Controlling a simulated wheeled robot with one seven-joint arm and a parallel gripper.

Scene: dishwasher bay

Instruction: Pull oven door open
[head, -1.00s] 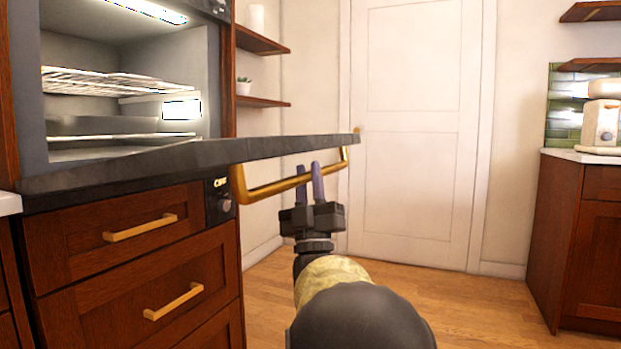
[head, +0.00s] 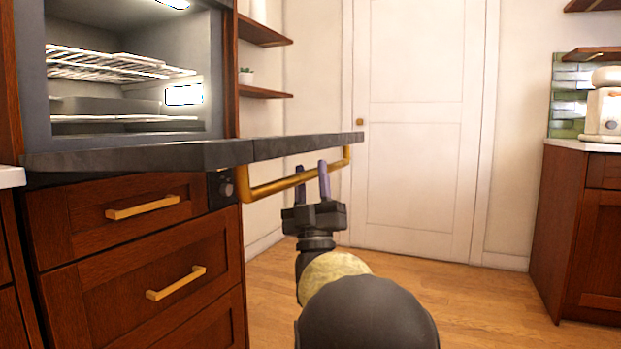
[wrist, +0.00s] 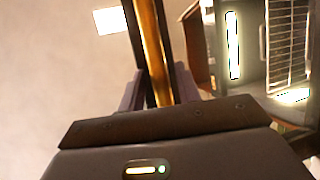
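The oven door (head: 200,153) is folded down and looks about level, seen nearly edge-on in the head view. The oven cavity (head: 120,80) behind it is open, with wire racks inside. The brass door handle (head: 280,186) hangs below the door's outer side. My gripper (head: 312,182) is at the handle, with one finger in front of the bar and one behind it. In the wrist view the handle bar (wrist: 153,50) runs between the two fingers. The fingers look spread, with a small gap beside the bar; firm contact cannot be made out.
Wooden drawers (head: 150,240) with brass pulls lie below the oven. A white room door (head: 420,130) stands behind. Wall shelves (head: 263,91) are right of the oven. A wooden cabinet (head: 575,230) with a white counter is at the far right. The floor (head: 450,300) between is clear.

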